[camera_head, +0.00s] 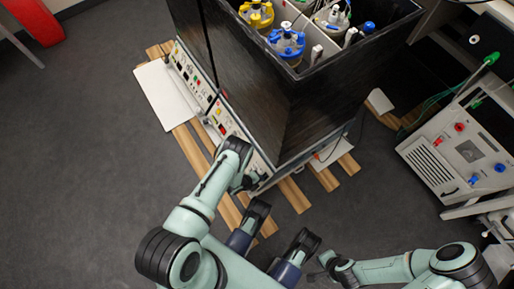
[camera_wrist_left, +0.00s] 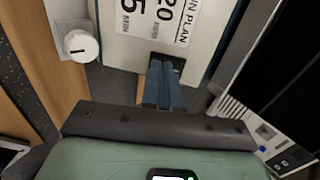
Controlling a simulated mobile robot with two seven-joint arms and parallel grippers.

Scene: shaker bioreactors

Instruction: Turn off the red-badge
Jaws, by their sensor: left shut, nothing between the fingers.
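A large black shaker cabinet (camera_head: 285,100) stands in the upper middle of the head view. Control panels (camera_head: 196,82) with small red, green and dark controls run along its lower left side. I cannot make out which panel carries a red badge. My left gripper (camera_head: 256,181) is at the near end of this panel row, partly hidden by its own wrist. In the left wrist view its fingers (camera_wrist_left: 163,82) are shut and empty, in front of a pale panel (camera_wrist_left: 125,50) with printed labels. A white round knob (camera_wrist_left: 82,44) is left of them. My right gripper (camera_head: 322,264) is low in the head view, its fingers unclear.
Bottles with yellow (camera_head: 257,14) and blue (camera_head: 288,42) caps stand inside the open-topped cabinet. Wooden slats (camera_head: 292,195) lie under it. A white device (camera_head: 450,150) with red and blue knobs stands at right. The grey floor (camera_head: 80,150) at left is clear.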

